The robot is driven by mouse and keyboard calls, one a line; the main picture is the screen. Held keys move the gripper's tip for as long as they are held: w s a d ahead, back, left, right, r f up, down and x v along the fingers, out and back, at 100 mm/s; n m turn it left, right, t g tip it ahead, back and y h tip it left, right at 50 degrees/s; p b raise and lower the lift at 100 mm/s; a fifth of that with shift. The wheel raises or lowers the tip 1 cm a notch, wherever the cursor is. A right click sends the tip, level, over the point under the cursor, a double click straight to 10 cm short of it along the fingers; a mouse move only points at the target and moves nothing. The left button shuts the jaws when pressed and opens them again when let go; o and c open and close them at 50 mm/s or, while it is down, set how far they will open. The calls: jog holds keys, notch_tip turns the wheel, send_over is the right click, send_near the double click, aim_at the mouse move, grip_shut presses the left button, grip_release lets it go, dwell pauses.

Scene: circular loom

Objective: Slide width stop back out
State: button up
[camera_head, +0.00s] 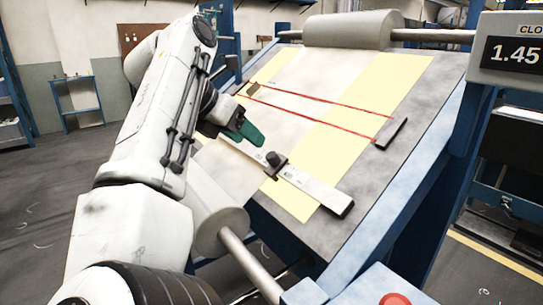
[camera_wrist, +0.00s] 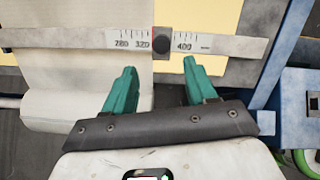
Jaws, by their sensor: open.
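The width stop is a dark block with a round knob (camera_head: 276,160) on a pale scale bar (camera_head: 318,187) that runs across the sloping loom table. In the wrist view the stop (camera_wrist: 161,43) sits on the bar between the marks 320 and 400, hiding the marks behind it. My gripper (camera_head: 247,131) has green fingers and is up and left of the stop in the head view. In the wrist view my gripper (camera_wrist: 159,64) is open and empty. The stop lies just beyond the fingertips, in line with the gap between them. I see no contact.
Pale cloth (camera_head: 290,105) with yellow strips and two red lines covers the table (camera_head: 425,120). A dark bar (camera_head: 391,133) lies at the right end of the lines. Rolls stand at the top (camera_head: 350,29) and bottom (camera_head: 213,205).

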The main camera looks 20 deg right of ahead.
aim_at(270, 155)
jog(key=x, duration=1)
jog(key=shift+s+d+b, duration=0.1)
jog(key=shift+d+b, duration=0.1)
jog(key=shift+b, duration=0.15)
grip_shut()
dwell(0.3)
